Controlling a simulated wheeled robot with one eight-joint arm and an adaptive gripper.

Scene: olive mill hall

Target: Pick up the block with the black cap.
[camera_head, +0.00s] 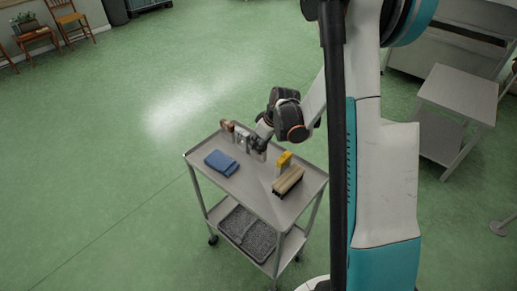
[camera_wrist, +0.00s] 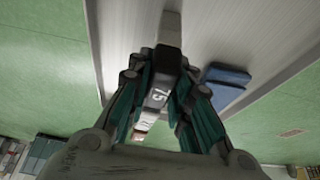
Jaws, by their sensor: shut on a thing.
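A pale block with a black cap (camera_wrist: 165,62) sits between the fingers of my gripper (camera_wrist: 160,92) in the wrist view. A light number 75 shows on its side. My gripper is shut on this block. In the head view my gripper (camera_head: 259,142) is over the back edge area of the grey cart (camera_head: 252,185), and the block's pale lower part shows under the fingers. I cannot tell whether the block touches the cart top.
Left of the held block stand a pale block (camera_head: 242,139) and a brown-capped block (camera_head: 228,126). A folded blue cloth (camera_head: 221,162), a yellow thing (camera_head: 284,161) and a wooden brush (camera_head: 288,181) also lie on the cart. A dark mat (camera_head: 248,234) is on its lower shelf.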

